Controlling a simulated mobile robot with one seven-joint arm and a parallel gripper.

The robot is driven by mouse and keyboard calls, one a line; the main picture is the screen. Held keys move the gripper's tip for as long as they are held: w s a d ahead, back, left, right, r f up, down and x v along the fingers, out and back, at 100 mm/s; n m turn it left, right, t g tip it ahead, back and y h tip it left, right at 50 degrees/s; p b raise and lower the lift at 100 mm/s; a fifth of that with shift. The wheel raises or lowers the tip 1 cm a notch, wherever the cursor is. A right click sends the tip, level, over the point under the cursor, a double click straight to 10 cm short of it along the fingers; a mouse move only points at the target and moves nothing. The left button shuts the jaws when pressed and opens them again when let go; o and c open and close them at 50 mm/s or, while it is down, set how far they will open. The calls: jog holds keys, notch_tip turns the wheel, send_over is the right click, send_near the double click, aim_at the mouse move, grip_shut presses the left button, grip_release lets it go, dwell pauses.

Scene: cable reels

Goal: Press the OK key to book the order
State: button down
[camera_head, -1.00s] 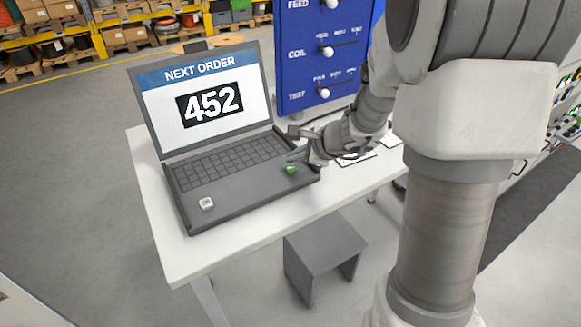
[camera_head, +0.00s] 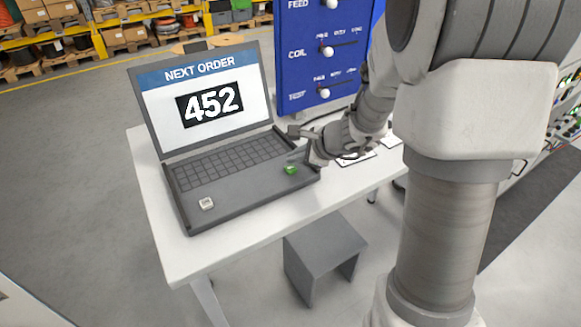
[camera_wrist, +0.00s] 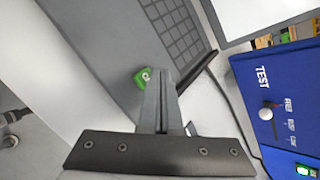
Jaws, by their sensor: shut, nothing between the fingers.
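The laptop (camera_head: 240,185) stands open on the white table, and its screen (camera_head: 203,98) reads NEXT ORDER 452. The green key (camera_head: 291,170) sits at the right front of the laptop deck; in the wrist view the green key (camera_wrist: 142,78) lies just beside my fingertips, partly covered by them. Its lettering is too small to read. A white key (camera_head: 206,203) sits at the left front of the deck. My gripper (camera_head: 296,152) is shut and empty, its tips close over the green key; I cannot tell whether they touch it. It fills the middle of the wrist view (camera_wrist: 160,85).
The blue panel (camera_head: 318,60) with FEED, COIL and TEST sliders stands behind the laptop's right side. White cards (camera_head: 357,158) lie on the table right of my gripper. A grey stool (camera_head: 325,255) stands in front of the white table (camera_head: 180,265).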

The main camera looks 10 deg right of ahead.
aim_at(295, 169)
jog(key=shift+f, duration=0.15)
jog(key=shift+f+b, duration=0.3)
jog(key=shift+b, duration=0.3)
jog(key=shift+f+b, duration=0.45)
jog(key=shift+b, duration=0.1)
dwell(0.4)
jog(key=shift+r, duration=0.1)
jog(key=shift+r+p, duration=0.65)
jog(key=shift+r, duration=0.15)
notch_tip(295, 169, up, 5)
jog(key=p, duration=0.4)
dwell(0.8)
